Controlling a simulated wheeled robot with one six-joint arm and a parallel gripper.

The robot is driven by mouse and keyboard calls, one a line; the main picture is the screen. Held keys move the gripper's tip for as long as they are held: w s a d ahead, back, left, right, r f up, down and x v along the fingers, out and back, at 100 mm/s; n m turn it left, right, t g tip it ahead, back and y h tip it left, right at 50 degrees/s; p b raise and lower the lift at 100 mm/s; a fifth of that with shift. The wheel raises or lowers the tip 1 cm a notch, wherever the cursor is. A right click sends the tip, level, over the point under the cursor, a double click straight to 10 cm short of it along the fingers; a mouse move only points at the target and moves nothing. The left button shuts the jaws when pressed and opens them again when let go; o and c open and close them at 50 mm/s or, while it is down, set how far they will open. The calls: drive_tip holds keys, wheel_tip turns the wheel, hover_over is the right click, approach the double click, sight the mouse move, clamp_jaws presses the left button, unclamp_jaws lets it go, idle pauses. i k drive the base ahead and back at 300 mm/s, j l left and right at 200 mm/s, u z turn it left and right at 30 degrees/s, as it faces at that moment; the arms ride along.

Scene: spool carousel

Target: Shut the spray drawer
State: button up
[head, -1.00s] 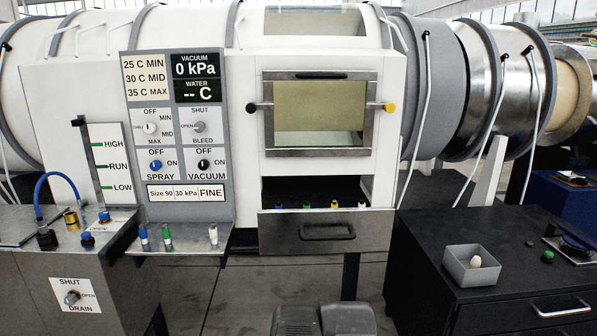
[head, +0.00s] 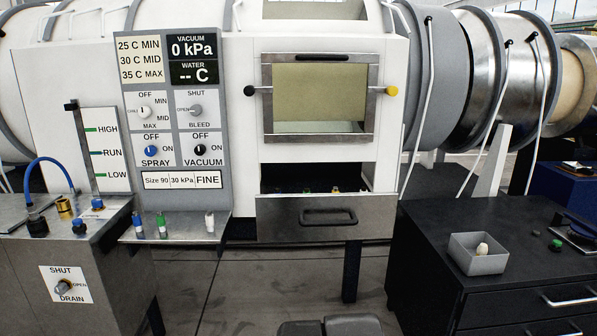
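The spray drawer (head: 280,220) is a metal-fronted drawer with a dark recessed handle (head: 328,217), below the window of the white machine. It stands open. A dark gap shows above its front, and the tops of a few small coloured pieces (head: 335,190) show just over its rim. How far it is pulled out is hard to judge. My gripper is not in view. Only dark grey parts, likely mine, show at the bottom edge, apart from the drawer in the picture.
A metal shelf (head: 180,238) with several small nozzles juts out left of the drawer, beside a metal drain cabinet (head: 110,300). At right stands a black cabinet (head: 430,260) with a grey box (head: 477,262) on top. Open floor (head: 260,290) lies below the drawer.

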sight(348, 215)
drive_tip(key=i+z, duration=0.5)
drive_tip(key=z, duration=0.2)
drive_tip(key=i+j+z, duration=0.15)
drive_tip(key=z, duration=0.2)
